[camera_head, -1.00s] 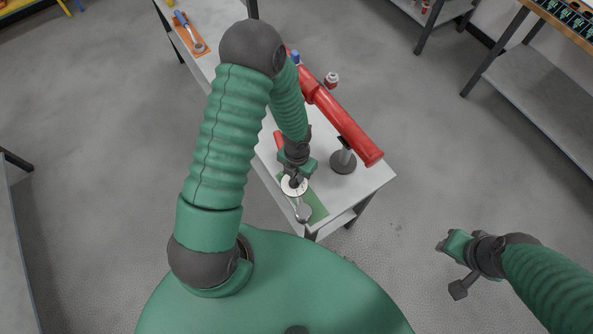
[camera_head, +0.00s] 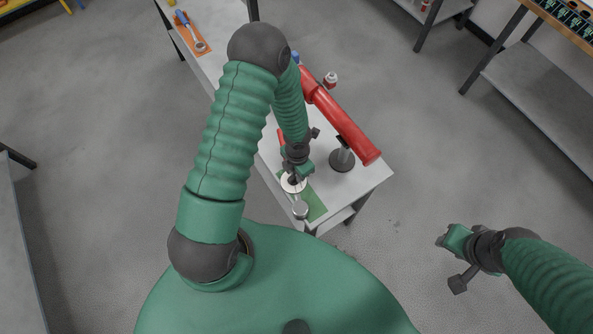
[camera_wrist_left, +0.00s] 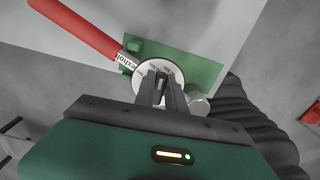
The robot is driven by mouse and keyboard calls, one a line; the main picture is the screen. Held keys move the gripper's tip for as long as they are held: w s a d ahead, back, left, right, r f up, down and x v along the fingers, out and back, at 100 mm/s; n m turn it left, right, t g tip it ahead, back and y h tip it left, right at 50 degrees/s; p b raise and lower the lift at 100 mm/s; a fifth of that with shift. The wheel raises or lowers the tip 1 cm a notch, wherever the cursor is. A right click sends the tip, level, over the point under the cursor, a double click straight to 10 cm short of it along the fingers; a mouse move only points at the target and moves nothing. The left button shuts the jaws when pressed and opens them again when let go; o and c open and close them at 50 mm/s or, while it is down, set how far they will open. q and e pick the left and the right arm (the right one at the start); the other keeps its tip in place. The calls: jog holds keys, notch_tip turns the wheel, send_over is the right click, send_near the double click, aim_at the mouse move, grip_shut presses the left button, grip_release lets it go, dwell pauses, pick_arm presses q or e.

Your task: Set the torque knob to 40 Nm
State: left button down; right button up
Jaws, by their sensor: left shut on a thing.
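A torque wrench with a red handle (camera_wrist_left: 75,27) lies on a green mat (camera_wrist_left: 200,68). Its round white dial (camera_head: 288,188) has dark marks around the rim; in the left wrist view the dial (camera_wrist_left: 142,87) is partly covered by my fingers, and its numbers are too small to read. My left gripper (camera_head: 294,180) points down at the dial's middle and is shut on the torque knob, which the fingers mostly hide. The wrench's round metal head (camera_head: 300,210) shows at the near end. My right gripper (camera_head: 443,241) hangs over the floor, away from the table; its jaw gap is unclear.
A red pipe (camera_head: 340,122) on a dark-footed stand (camera_head: 342,160) lies along the right of the grey table (camera_head: 372,184), close to my left wrist. An orange mat (camera_head: 188,30) with a blue-handled tool is at the far end. Floor around my right arm is clear.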

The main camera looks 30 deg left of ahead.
pick_arm(q)
jog(key=shift+r+m+p, duration=0.25)
jog(key=shift+m+p, duration=0.45)
jog(key=shift+p, duration=0.15)
jog(key=shift+f+m+p, duration=0.1)
jog(key=shift+m+p, duration=0.55)
jog(key=shift+m, duration=0.25)
jog(key=shift+f, duration=0.1)
jog(key=c, duration=1.3)
grip_release()
notch_tip(320, 180, up, 6)
jog(key=p, duration=0.7)
